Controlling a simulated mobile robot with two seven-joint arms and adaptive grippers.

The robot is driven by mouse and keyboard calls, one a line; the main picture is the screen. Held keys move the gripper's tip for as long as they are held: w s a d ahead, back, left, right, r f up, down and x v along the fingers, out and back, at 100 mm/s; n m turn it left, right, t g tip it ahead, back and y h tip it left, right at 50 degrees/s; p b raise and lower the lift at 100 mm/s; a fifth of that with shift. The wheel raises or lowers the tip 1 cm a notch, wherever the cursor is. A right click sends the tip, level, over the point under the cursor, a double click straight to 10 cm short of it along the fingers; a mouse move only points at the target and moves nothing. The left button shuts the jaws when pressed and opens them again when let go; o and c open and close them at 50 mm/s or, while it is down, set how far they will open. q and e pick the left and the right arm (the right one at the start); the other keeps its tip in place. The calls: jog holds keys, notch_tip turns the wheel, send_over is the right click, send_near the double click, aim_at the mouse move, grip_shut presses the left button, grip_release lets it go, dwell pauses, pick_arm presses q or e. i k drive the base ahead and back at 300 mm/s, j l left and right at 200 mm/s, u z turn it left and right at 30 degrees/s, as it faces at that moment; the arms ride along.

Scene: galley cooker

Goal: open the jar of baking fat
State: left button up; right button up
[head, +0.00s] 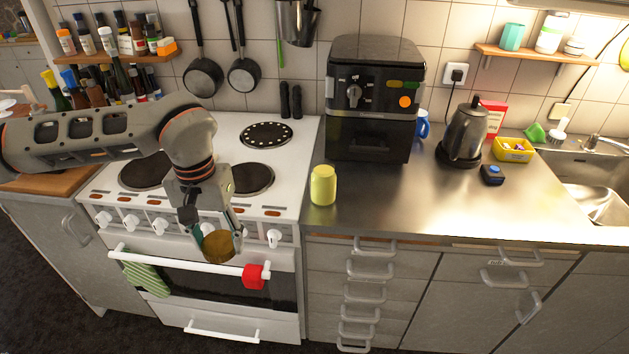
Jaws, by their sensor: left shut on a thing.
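A yellow jar (323,185), which looks like the jar of baking fat, stands upright on the steel counter near the cooker. Its top is pale yellow, and I cannot tell at this size whether it is an open mouth. My left gripper (219,240) is in front of the cooker, to the left of the jar and apart from it. It is shut on a round, flat, brownish-gold lid (219,247), held in the air in front of the oven door. My right gripper is not in view.
The white cooker (223,133) with dark hotplates is behind my left gripper. A black air fryer (371,98) stands behind the jar. A kettle (463,135), yellow tray (514,150) and sink (597,185) are farther right.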

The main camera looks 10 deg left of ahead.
aim_at(324, 178)
jog(key=i+l+z, duration=0.2)
jog(key=l+z, duration=0.15)
jog(key=i+l+z, duration=0.55)
jog(key=l+z, duration=0.15)
jog(key=l, duration=0.1)
